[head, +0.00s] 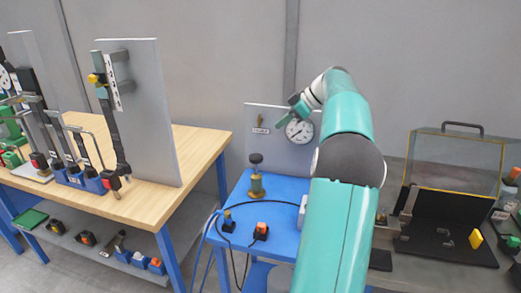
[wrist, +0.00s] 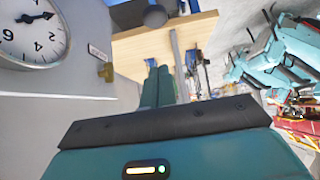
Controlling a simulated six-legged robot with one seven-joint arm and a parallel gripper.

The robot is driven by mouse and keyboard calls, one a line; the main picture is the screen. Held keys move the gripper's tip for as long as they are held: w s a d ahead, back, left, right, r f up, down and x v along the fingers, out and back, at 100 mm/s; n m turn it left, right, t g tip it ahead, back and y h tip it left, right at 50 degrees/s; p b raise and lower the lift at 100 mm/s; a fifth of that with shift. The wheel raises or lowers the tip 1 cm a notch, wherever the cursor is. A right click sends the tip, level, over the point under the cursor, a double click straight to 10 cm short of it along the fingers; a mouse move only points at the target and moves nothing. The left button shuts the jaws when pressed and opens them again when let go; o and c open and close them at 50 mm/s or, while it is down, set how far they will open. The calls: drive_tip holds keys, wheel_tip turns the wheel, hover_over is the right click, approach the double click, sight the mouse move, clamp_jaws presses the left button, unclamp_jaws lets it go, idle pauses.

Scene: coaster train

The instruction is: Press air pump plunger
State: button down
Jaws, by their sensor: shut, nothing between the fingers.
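The air pump stands upright on the blue table, with a brass body (head: 257,186) and a black plunger knob (head: 256,158) on top. The knob is raised above the body. My gripper (head: 295,101) is above and to the right of the pump, in front of the grey back panel, apart from the knob. In the wrist view the two teal fingers of my gripper (wrist: 158,70) lie together, empty. A dark round shape there (wrist: 155,16), beyond the fingertips, looks like the plunger knob; the pump body is not clear in that view.
A round gauge (head: 299,131) and a brass fitting (head: 261,119) are on the panel behind the pump. A box with an orange button (head: 261,231) and cables lie on the blue table (head: 283,189). A wooden bench (head: 200,146) stands left, an open case (head: 455,165) right.

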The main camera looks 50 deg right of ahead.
hover_over(253, 155)
drive_tip(key=s+d, duration=0.1)
drive_tip(key=s, duration=0.1)
drive_tip(key=f, duration=0.7)
drive_tip(key=shift+s+f, duration=0.2)
drive_tip(key=f, duration=0.2)
drive_tip(key=shift+s+d+f, duration=0.15)
drive_tip(key=shift+d+f, duration=0.05)
drive_tip(key=shift+f, duration=0.7)
wheel_tip(253, 155, down, 6)
drive_tip(key=shift+a+r, duration=0.1)
